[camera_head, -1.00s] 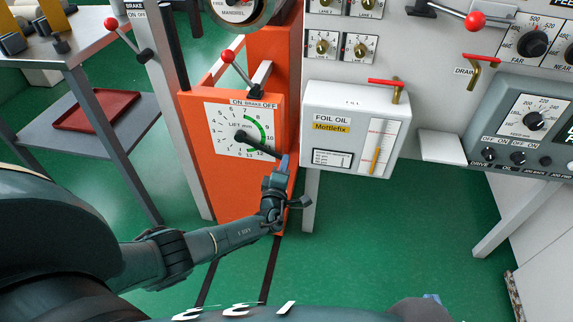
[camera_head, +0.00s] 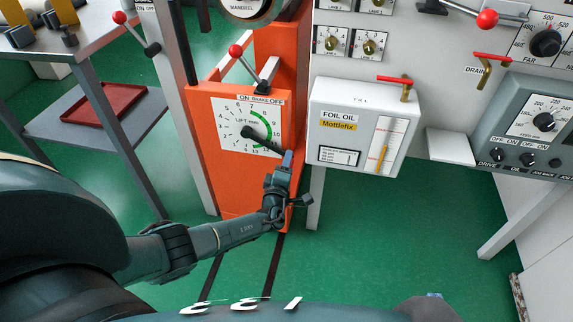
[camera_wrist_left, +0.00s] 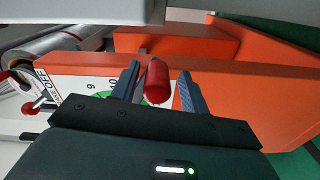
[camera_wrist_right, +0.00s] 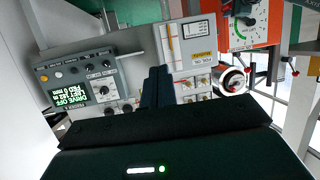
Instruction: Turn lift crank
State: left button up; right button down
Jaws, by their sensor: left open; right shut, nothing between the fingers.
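The lift crank (camera_head: 262,142) is a dark arm on the white LIFT mm dial (camera_head: 229,138) of the orange housing. It points down and right from its hub. Its red handle (camera_wrist_left: 157,82) shows in the left wrist view. My left gripper (camera_head: 287,159) is at the crank's outer end. In the left wrist view my left gripper (camera_wrist_left: 158,85) is open, with the handle between its fingers, nearer the left finger; contact cannot be told. In the right wrist view my right gripper (camera_wrist_right: 158,87) is shut and empty, facing the machine panel from a distance.
A brake lever with a red ball (camera_head: 235,50) stands above the dial. The white foil oil box (camera_head: 330,105) is right of the orange housing (camera_head: 210,180). A grey control box (camera_head: 500,110) is further right. A table with a red tray (camera_head: 104,105) is at left. Green floor lies below.

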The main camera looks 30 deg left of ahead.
pick_arm(q)
jog(key=shift+d, duration=0.1)
jog(key=shift+s+d+r, duration=0.1)
jog(key=shift+s, duration=0.1)
jog(key=p+v, duration=0.5)
jog(key=v, duration=0.7)
jog(key=shift+s, duration=0.4)
pick_arm(e)
notch_tip(320, 180, up, 6)
jog(key=s+d+m+t, duration=0.1)
jog(key=d+m, duration=0.1)
jog(key=shift+d+h, duration=0.2)
jog(key=shift+h, duration=0.1)
jog(key=shift+s+a+f, duration=0.1)
jog(key=shift+f, duration=0.2)
jog(key=shift+s, duration=0.1)
